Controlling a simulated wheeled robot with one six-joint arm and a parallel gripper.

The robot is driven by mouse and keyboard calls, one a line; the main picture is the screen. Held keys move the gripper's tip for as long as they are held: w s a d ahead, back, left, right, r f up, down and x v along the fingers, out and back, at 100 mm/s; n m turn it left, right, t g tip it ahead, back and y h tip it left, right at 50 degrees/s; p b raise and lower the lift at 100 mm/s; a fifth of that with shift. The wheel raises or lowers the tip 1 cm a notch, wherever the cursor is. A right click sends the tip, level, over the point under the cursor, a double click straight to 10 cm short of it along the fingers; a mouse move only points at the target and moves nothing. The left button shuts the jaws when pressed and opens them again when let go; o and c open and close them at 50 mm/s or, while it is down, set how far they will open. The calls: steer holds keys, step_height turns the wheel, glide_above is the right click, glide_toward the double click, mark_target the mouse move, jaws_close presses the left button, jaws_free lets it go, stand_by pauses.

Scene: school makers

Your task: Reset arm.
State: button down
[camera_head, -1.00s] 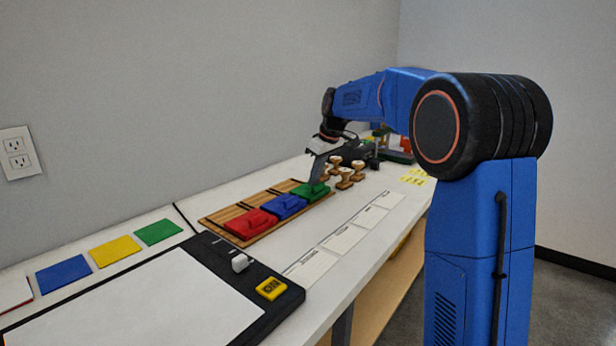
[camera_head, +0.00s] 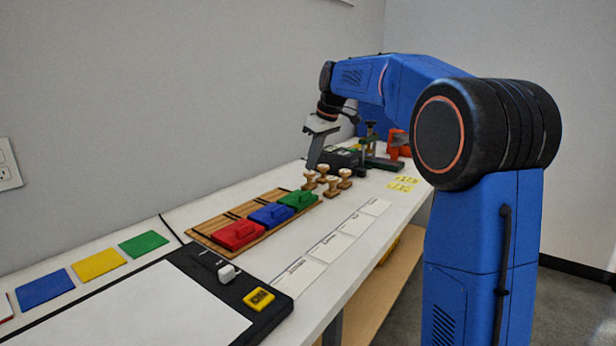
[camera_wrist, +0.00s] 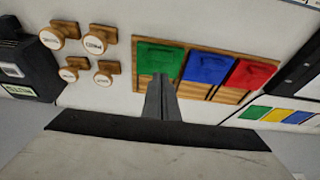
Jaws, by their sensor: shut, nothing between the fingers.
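My gripper (camera_head: 317,160) hangs at the end of my blue arm, above the far part of the white table, pointing down. Its fingers are together with nothing between them. In the wrist view the shut fingers (camera_wrist: 161,100) show in front of the green block. The gripper is above and apart from the wooden tray (camera_head: 196,232), which holds a red block (camera_head: 238,235), a blue block (camera_head: 270,215) and a green block (camera_head: 299,199). The wrist view shows the green block (camera_wrist: 158,62), blue block (camera_wrist: 209,69) and red block (camera_wrist: 250,73) too.
Several wooden stamps (camera_head: 331,187) stand just beyond the tray. A black device (camera_head: 342,157) and a clamp-like tool (camera_head: 371,140) are farther back. White labels (camera_head: 328,248) line the front edge. A black-framed board (camera_head: 190,258) lies near. A grey wall borders the table.

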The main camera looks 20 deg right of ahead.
steer(key=v, duration=0.7)
steer(key=s+a+f+m, duration=0.2)
steer(key=s, duration=0.8)
steer(key=s+f+m, duration=0.1)
steer(key=s+f, duration=0.7)
steer(key=s, duration=0.3)
steer(key=s+f+m+t+h, duration=0.1)
steer(key=s+f+m, duration=0.1)
steer(key=s+f, duration=0.6)
steer(key=s+f+m+h, duration=0.1)
steer(key=s+f+m, duration=0.1)
steer(key=s+f, duration=0.7)
steer(key=s, duration=0.5)
steer(key=shift+s+t, duration=0.3)
steer(key=shift+s, duration=0.1)
